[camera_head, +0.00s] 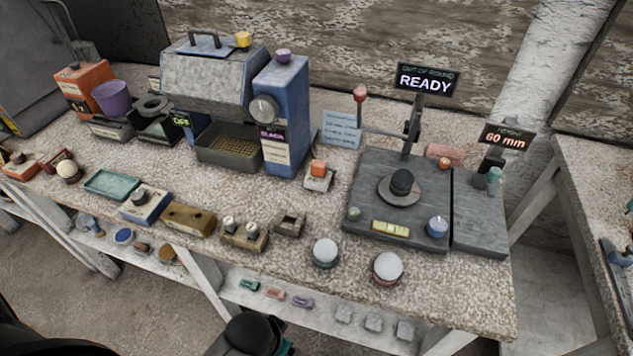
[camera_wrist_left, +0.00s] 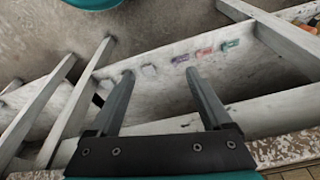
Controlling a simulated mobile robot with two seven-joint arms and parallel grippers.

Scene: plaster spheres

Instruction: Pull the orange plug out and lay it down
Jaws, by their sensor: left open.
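The orange piece is not in the wrist view. My right gripper is not in view.
A blue machine (camera_head: 281,115) stands left of the orange piece, and a dark gauge plate (camera_head: 365,190) with a READY sign (camera_head: 426,81) stands right. Two white spheres (camera_head: 325,252) (camera_head: 388,266) rest near the front edge. Bare bench shows front right.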

